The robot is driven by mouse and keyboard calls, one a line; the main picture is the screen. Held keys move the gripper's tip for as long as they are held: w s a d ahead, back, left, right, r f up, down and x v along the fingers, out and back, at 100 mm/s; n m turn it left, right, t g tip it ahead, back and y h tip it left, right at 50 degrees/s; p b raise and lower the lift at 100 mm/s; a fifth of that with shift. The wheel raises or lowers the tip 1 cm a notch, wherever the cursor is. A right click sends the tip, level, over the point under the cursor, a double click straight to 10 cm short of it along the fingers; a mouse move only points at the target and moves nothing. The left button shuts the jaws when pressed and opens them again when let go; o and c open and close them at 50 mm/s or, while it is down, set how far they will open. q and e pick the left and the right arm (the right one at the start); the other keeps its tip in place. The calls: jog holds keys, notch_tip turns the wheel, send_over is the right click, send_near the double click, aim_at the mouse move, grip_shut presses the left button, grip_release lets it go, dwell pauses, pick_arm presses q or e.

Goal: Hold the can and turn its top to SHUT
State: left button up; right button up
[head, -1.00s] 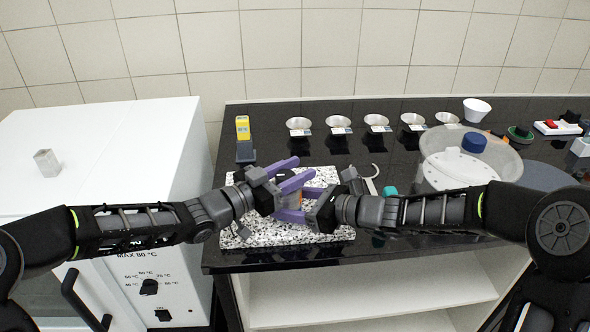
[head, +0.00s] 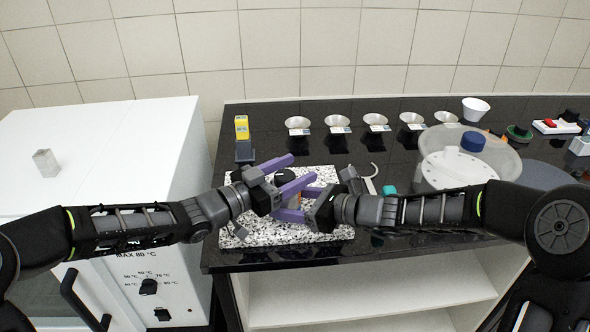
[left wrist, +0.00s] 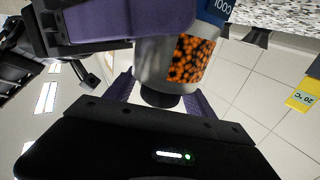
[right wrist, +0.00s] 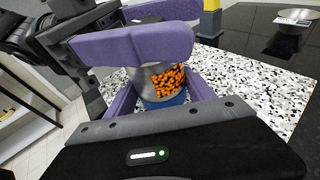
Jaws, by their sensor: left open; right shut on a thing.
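The can is a grey cylinder with a window of orange grains, in the head view (head: 295,197), the left wrist view (left wrist: 153,62) and the right wrist view (right wrist: 150,80). Its blue part with partly visible lettering "COOL" (left wrist: 214,12) is at the end away from the black top (left wrist: 160,97). My right gripper (head: 290,206) is shut on the can, its purple fingers around the body. My left gripper (head: 302,168) is open, its fingers either side of the black top, with visible gaps in the head view. Any SHUT marking is hidden.
A speckled slab (head: 250,235) lies under the grippers on the black counter. A yellow-topped block (head: 242,128) stands behind it, left. Several metal bowls (head: 298,123) line the back. A clear-lidded container (head: 465,165) is right; a white cabinet (head: 110,140) is left.

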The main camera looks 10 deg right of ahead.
pick_arm(q)
jog(key=v, duration=1.1)
jog(key=shift+a, duration=0.3)
jog(key=shift+s, duration=0.15)
pick_arm(e)
jog(key=o, duration=1.4)
jog(key=shift+o, duration=0.2)
jog(key=shift+d, duration=0.1)
jog(key=v, duration=1.2)
jog(key=shift+s+r, duration=0.1)
pick_arm(q)
jog(key=shift+f, duration=0.15)
